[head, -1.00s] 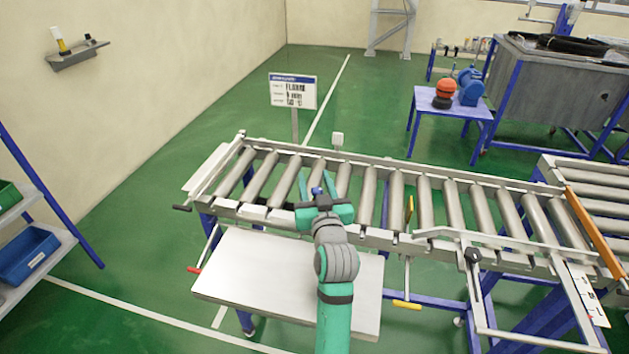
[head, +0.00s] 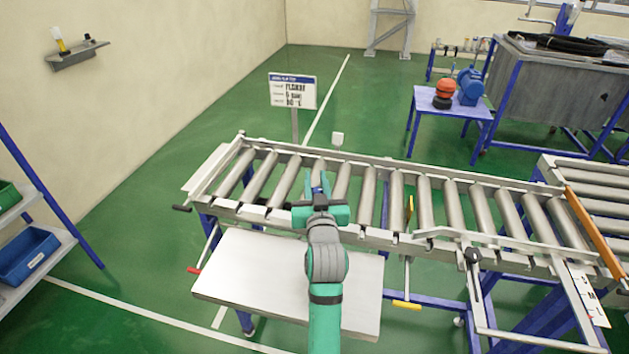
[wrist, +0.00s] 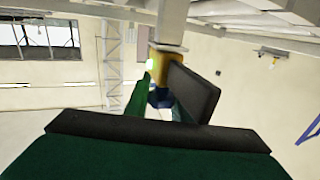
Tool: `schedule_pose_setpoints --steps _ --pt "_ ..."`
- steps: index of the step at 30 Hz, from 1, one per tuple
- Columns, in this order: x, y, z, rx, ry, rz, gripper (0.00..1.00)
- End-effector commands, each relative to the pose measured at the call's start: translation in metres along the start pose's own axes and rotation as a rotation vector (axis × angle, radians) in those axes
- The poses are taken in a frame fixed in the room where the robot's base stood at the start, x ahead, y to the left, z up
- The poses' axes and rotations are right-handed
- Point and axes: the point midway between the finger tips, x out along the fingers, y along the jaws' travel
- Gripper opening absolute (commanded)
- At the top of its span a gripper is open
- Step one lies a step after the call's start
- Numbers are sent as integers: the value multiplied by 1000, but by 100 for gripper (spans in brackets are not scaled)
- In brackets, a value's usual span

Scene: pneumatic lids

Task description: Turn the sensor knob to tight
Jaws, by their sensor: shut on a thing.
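The sensor shows in the wrist view as a yellow body (wrist: 158,68) with a small lit green spot, on a grey mount. A blue knob (wrist: 160,97) sits at its end, between the fingers of my gripper (wrist: 166,92). The fingers are closed in around the knob, which is partly hidden by them. In the head view my gripper (head: 319,180) is over the near side of the roller conveyor, left of its middle, with a bit of blue showing between the fingers. The sensor body is hard to make out there. Any tight marking is not visible.
The roller conveyor (head: 447,203) runs across the view. A pale tabletop (head: 250,285) lies below my arm. A sign (head: 293,91) and a small white box (head: 337,139) stand behind the conveyor. A yellow-handled lever (head: 406,304) hangs at the front.

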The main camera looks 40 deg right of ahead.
Motion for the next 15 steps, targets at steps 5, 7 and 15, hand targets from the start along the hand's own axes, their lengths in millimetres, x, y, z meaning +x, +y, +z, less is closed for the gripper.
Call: schedule_pose_setpoints --steps 5,7,15 --pt "0 1 0 0 0 103 0" --pt "-1 2 0 1 -1 153 0" --pt "-2 10 0 4 0 351 0"
